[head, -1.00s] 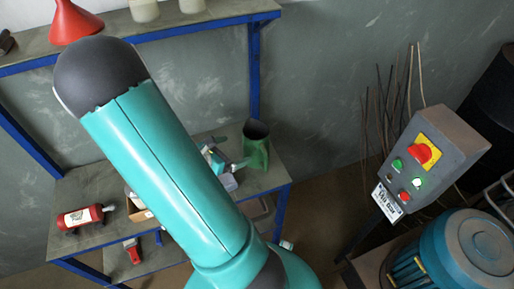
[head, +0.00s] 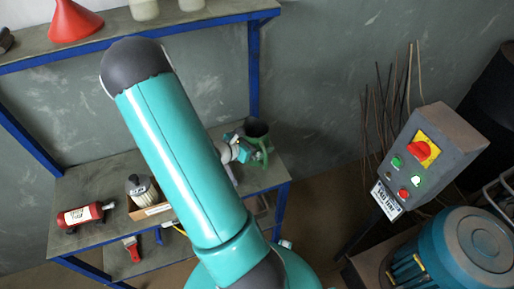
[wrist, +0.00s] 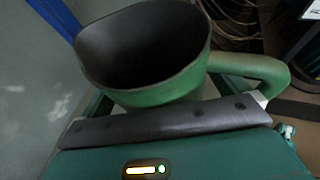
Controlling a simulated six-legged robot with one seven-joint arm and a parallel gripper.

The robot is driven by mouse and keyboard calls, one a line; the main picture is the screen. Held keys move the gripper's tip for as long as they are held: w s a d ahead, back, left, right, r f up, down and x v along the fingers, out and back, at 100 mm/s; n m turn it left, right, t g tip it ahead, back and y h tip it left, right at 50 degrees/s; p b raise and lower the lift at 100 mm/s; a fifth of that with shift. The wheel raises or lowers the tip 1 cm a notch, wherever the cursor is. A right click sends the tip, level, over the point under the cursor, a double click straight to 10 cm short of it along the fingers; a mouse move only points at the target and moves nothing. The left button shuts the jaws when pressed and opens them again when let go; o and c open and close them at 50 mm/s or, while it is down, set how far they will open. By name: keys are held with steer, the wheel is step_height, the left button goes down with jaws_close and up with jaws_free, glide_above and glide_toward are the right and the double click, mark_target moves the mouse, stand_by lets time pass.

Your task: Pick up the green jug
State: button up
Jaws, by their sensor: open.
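The green jug (head: 257,129) stands on the workbench near its right end, with its dark open mouth facing up. In the wrist view the jug (wrist: 163,93) is very close, just past the dark edge of my gripper, and its handle (wrist: 268,72) sticks out to the right. My gripper (head: 246,149) is open at the jug's near side, and teal finger parts show at both sides of the body in the wrist view. The jug's lower part is hidden, so I cannot tell whether the fingers touch it.
An upper shelf (head: 180,27) carries a red funnel (head: 74,24). A grey control box (head: 437,150) stands to the right.

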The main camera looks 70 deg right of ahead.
steer(key=c, duration=1.2)
steer(key=shift+c, duration=0.2)
steer(key=shift+r, duration=0.2)
